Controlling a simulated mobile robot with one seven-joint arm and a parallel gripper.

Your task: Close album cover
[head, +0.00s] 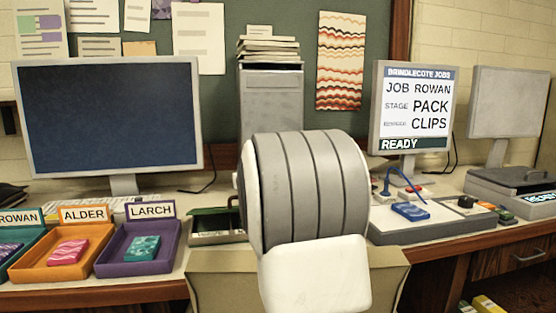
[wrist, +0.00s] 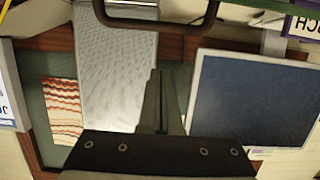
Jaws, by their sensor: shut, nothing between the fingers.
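I cannot pick out an album or its cover for certain in either view. A beige panel-like thing (head: 222,282) stands at the bottom of the head view, partly hidden behind my own arm; I cannot tell whether it is a carton or a cover. My gripper (wrist: 160,75) shows in the wrist view with its dark fingers together and nothing between them. In the head view my arm hides the gripper and the middle of the table. A dark brown bar or handle (wrist: 155,22) crosses the top of the wrist view beyond the fingertips.
Orange (head: 42,270) and purple (head: 165,262) trays hold marbled blocks at the left. A dark monitor (head: 110,120) stands behind them. A job screen (head: 416,105) reads ROWAN, PACK, CLIPS, READY. A grey station with a blue block (head: 410,211) sits right. A grey cabinet (head: 270,105) stands behind.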

